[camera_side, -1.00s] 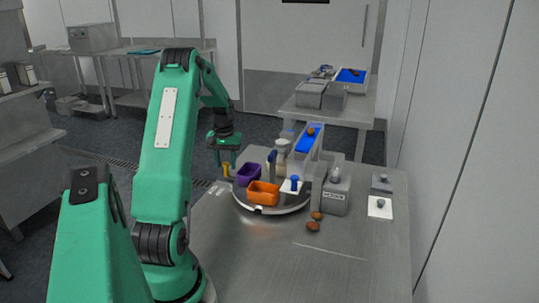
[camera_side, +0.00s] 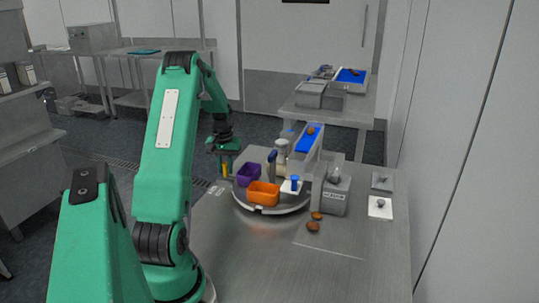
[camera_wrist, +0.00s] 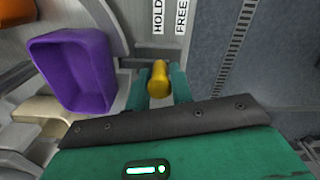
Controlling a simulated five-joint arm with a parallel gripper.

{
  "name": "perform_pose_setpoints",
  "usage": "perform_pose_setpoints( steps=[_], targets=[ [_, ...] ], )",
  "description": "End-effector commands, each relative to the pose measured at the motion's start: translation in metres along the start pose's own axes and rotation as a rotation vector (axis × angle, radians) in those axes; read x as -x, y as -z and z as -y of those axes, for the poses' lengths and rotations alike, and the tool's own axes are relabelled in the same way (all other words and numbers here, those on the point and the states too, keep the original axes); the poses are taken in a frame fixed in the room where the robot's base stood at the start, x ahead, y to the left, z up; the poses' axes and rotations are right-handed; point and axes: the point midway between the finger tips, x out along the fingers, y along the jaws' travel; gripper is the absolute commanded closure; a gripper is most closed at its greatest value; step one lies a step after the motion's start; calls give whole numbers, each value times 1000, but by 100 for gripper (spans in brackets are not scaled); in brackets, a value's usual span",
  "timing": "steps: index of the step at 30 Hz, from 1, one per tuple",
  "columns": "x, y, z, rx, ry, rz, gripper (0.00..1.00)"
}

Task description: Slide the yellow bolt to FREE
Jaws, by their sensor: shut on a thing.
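The yellow bolt (camera_wrist: 159,79) stands at the turntable's edge, and a small yellow part of it also shows in the side view (camera_side: 225,170). My gripper (camera_wrist: 159,86) is shut on it, with one green finger on each side. In the side view my gripper (camera_side: 225,164) points down at the bolt. The white HOLD label (camera_wrist: 158,15) and FREE label (camera_wrist: 181,15) lie side by side beyond the bolt in the wrist view. The bolt lines up with HOLD in the picture. Its lower part is hidden.
A purple bin (camera_wrist: 75,70) sits close left of my gripper in the wrist view. An orange bin (camera_side: 263,194) is beside it on the round turntable (camera_side: 258,210). A blue-lined chute (camera_side: 309,139) and grey box (camera_side: 335,195) stand right. The table's front is clear.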

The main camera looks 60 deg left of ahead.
Motion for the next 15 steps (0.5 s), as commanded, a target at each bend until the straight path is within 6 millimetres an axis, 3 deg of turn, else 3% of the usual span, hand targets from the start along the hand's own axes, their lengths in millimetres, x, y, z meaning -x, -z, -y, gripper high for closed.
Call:
perform_pose_setpoints(
  steps=[6, 15],
  targets=[
    [0, 8, 26, 3, 0, -2, 100],
    [1, 10, 32, 4, 0, -5, 100]
  ],
)
